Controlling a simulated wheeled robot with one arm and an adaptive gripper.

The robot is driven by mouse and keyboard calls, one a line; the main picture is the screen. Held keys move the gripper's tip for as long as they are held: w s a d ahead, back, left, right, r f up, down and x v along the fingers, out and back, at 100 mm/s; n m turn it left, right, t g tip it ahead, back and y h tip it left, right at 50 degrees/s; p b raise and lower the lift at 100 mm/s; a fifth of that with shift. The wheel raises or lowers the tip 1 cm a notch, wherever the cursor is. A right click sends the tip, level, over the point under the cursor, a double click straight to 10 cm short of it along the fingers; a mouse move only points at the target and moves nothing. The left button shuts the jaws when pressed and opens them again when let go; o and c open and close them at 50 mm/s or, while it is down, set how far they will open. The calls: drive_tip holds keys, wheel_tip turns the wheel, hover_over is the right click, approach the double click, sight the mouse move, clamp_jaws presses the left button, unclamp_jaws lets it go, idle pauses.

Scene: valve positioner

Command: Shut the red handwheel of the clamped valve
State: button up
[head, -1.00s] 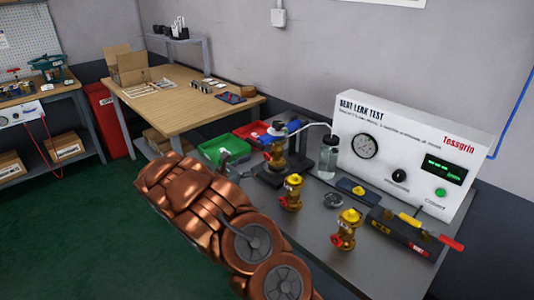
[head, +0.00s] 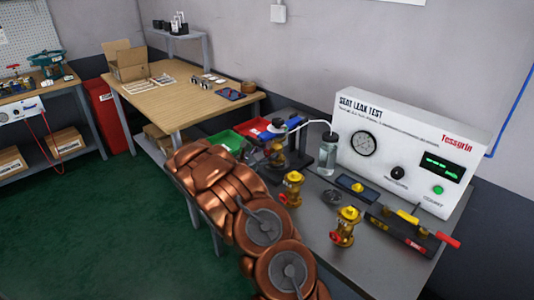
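The clamped valve (head: 277,153) is a brass body in a dark clamp stand at the back of the grey bench, left of a clear bottle. Its red handwheel cannot be made out now; my gripper is in front of that side. My gripper (head: 254,153) is a small grey shape past the end of my copper arm, close to the valve's left side. I cannot tell whether it touches the handwheel or how its fingers stand.
Two loose brass valves with yellow caps (head: 293,187) (head: 347,224) stand on the bench (head: 306,252). A white seat leak test panel (head: 405,150) stands behind them. A bottle (head: 327,158) with a tube is beside the clamp. Green (head: 226,140) and red (head: 252,127) bins lie behind.

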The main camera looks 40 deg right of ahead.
clamp_jaws()
drive_tip(key=shift+f+m+b, duration=0.2)
drive_tip(key=shift+m+b, duration=0.3)
drive_tip(key=shift+b, duration=0.6)
drive_tip(key=shift+r+m+b, duration=0.1)
drive_tip(key=shift+m+b, duration=0.2)
drive_tip(key=shift+b, duration=0.2)
drive_tip(key=shift+o, duration=0.6)
unclamp_jaws()
drive_tip(key=shift+a, duration=0.15)
drive_tip(key=a, duration=1.1)
drive_tip(key=shift+a, duration=0.4)
drive_tip(key=shift+r, duration=0.15)
